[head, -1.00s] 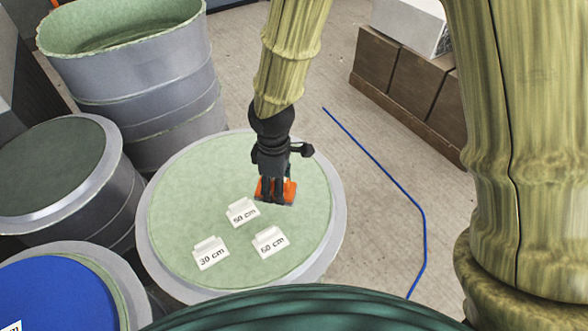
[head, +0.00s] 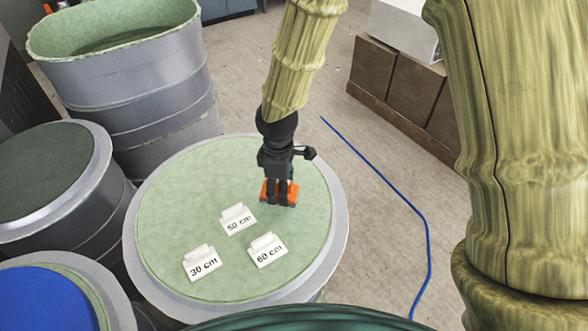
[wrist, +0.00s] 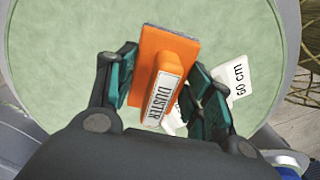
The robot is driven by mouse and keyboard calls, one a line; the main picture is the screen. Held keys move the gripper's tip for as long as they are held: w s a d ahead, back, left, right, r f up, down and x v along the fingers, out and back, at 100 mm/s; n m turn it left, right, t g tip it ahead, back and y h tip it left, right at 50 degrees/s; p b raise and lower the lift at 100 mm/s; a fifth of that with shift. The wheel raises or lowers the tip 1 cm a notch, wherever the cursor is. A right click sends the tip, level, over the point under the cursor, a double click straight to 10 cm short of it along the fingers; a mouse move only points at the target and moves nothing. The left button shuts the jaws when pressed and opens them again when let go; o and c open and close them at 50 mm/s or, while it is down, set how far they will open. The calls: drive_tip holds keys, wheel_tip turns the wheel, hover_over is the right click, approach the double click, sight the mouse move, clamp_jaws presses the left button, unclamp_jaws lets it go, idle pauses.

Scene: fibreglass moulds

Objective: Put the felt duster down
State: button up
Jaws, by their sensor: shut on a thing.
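The felt duster (head: 292,193) is an orange block with a grey felt edge. Its white "DUSTER" label shows in the wrist view, where the duster (wrist: 165,58) sits between my two dark-green finger pads. My gripper (head: 279,194) is shut on it, over the right part of the round pale-green top (head: 185,190) of a grey drum-like mould. I cannot tell whether the duster touches this top. Three white cards stand on the top, left of and nearer than the duster: "50 cm" (head: 238,219), "60 cm" (head: 268,250) and "30 cm" (head: 202,263).
A tall open grey mould (head: 150,90) with a green lining stands behind left. A dark-topped mould (head: 45,175) and a blue-topped one (head: 40,300) stand at left. A blue line (head: 380,178) runs along the floor at right, before brown boxes (head: 385,75). The top's far left is bare.

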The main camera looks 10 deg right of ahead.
drive_tip(key=w+d, duration=0.2)
drive_tip(key=w, duration=0.1)
drive_tip(key=w+d+p, duration=0.1)
drive_tip(key=w, duration=0.2)
drive_tip(key=w+d+f, duration=0.1)
drive_tip(key=w+d, duration=0.1)
drive_tip(key=w, duration=0.1)
drive_tip(key=shift+w+d+p, duration=0.25)
drive_tip(key=shift+d+p, duration=0.05)
drive_tip(key=shift+p, duration=0.1)
drive_tip(key=shift+f+p, duration=0.4)
drive_tip(key=shift+f, duration=1.4)
drive_tip(key=shift+f, duration=0.15)
drive_tip(key=o, duration=1)
wheel_tip(320, 180, up, 12)
drive_tip(key=b, duration=0.1)
drive_tip(key=shift+b, duration=0.35)
drive_tip(key=shift+r, duration=0.2)
